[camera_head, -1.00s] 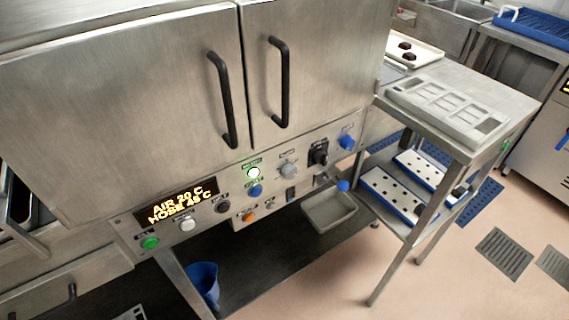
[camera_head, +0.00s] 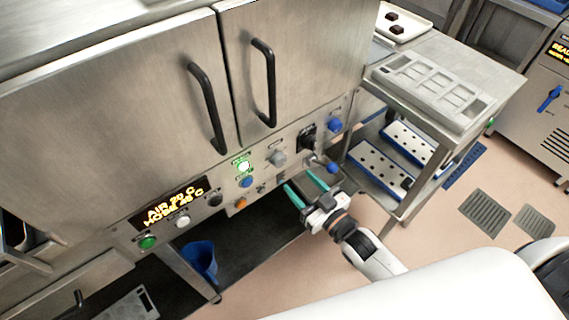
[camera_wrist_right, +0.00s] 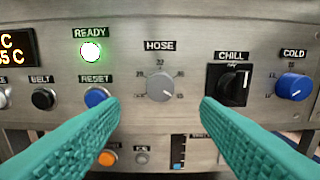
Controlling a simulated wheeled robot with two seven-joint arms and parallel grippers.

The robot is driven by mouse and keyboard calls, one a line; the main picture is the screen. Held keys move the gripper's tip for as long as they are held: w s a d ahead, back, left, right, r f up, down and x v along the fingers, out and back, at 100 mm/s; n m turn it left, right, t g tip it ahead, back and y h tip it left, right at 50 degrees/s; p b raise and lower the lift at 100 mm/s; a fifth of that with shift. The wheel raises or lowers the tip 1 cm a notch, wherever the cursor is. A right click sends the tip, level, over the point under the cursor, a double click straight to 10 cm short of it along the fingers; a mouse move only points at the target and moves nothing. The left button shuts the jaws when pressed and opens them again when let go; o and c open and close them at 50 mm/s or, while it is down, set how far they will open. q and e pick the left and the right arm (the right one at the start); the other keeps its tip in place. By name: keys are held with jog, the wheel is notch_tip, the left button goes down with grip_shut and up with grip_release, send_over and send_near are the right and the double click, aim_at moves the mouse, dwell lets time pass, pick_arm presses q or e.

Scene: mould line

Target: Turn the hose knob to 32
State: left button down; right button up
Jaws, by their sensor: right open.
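The grey round HOSE knob (camera_wrist_right: 160,87) sits on the steel panel under the label HOSE, with small scale numbers around it and 32 at the top. Its pale pointer mark slants to the lower right, near a number that looks like 45. In the head view the knob (camera_head: 277,158) is on the panel below the cabinet doors. My right gripper (camera_head: 303,183) is open and empty, apart from the panel. In the wrist view its teal fingers (camera_wrist_right: 160,108) spread left and right below the knob. My left gripper is out of view.
The black CHILL switch (camera_wrist_right: 232,82) and blue COLD knob (camera_wrist_right: 293,87) are right of the knob. The blue RESET button (camera_wrist_right: 96,96) is left, below the lit green READY lamp (camera_wrist_right: 91,51).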

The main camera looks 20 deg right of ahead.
aim_at(282, 164)
jog(key=x, duration=0.7)
jog(key=shift+w+p, duration=0.15)
jog(key=shift+p, duration=0.2)
jog(key=c, duration=1)
